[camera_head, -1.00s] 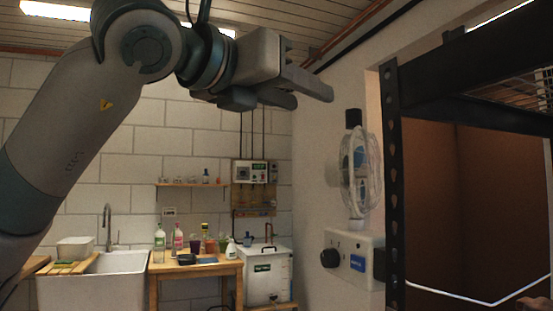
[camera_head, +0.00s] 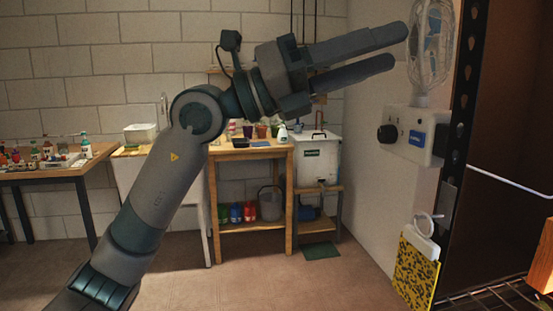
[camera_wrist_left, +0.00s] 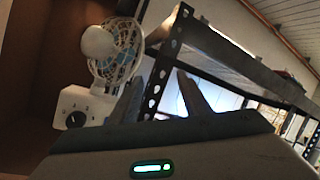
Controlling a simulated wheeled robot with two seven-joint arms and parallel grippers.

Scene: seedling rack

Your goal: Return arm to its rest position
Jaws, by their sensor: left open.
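My left gripper (camera_head: 393,52) is raised in front of the white wall in the head view, with its arm coming up from the lower left. Its two fingers point right, toward the fan and the rack post. They are apart with nothing between them. In the left wrist view, the two fingers (camera_wrist_left: 160,97) show as dark shapes with a gap between them and hold nothing. My right gripper does not show in either view.
A black perforated rack post (camera_head: 462,95) stands at the right, with a wire shelf (camera_head: 490,298) below. A fan (camera_head: 430,45) and a control box (camera_head: 411,135) are on the wall beside it. A yellow speckled card (camera_head: 416,268) hangs lower. A wooden table (camera_head: 250,152) stands behind my arm.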

